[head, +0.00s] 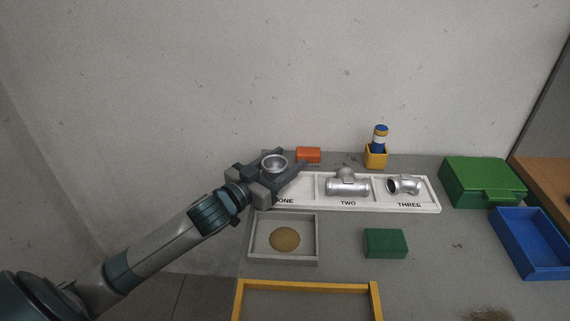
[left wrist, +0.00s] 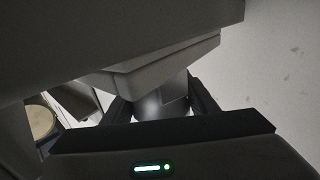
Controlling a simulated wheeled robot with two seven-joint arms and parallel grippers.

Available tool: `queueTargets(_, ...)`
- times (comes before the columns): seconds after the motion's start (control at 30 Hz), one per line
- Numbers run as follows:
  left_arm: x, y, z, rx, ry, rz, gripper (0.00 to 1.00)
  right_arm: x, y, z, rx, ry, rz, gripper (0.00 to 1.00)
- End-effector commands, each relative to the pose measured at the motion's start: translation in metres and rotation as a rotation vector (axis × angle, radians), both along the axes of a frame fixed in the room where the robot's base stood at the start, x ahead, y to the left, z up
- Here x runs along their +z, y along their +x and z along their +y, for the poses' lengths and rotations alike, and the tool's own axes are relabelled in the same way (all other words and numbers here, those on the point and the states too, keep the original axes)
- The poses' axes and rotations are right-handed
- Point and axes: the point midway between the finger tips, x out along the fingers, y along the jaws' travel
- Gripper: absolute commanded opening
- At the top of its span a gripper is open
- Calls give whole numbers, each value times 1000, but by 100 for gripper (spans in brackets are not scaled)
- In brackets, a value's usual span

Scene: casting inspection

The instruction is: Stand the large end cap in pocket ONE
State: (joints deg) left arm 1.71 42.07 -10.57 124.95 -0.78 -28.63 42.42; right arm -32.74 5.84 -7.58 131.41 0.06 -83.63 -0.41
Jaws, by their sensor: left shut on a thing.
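The large end cap (head: 274,163) is a silver metal cup with its open side up. My left gripper (head: 280,172) is shut on it and holds it over the left end of the white tray (head: 325,209). The left wrist view (left wrist: 162,106) shows the cap, dark and partly hidden, between the fingers. Pocket ONE (head: 300,190) lies below the gripper, which hides much of it; its label shows partly. I cannot tell how high the cap is above it. Pocket TWO holds a silver tee fitting (head: 346,184); pocket THREE holds a silver elbow (head: 403,184). My right gripper is not in view.
A grey tray (head: 313,252) with a tan disc (head: 284,239) stands in front. Behind are an orange block (head: 308,155) and a yellow cup (head: 375,158). A green block (head: 385,243), green box (head: 484,182), blue bin (head: 533,241) and yellow frame (head: 307,285) lie around.

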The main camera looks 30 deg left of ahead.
Motion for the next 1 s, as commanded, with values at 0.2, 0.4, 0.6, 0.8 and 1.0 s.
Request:
queueTargets(0.2, -3, 0, 0, -1, 1, -4, 13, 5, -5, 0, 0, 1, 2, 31)
queueTargets(0.4, -4, 0, 0, -1, 1, -4, 13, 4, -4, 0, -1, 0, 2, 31)
queueTargets(0.6, -7, 0, 0, -1, 1, -1, 72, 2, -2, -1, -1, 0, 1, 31)
queueTargets(0.8, -7, 0, 0, -1, 1, -1, 72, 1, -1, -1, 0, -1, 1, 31)
queueTargets(1.0, -4, -1, 0, -1, 2, -1, 72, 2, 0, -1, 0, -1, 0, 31)
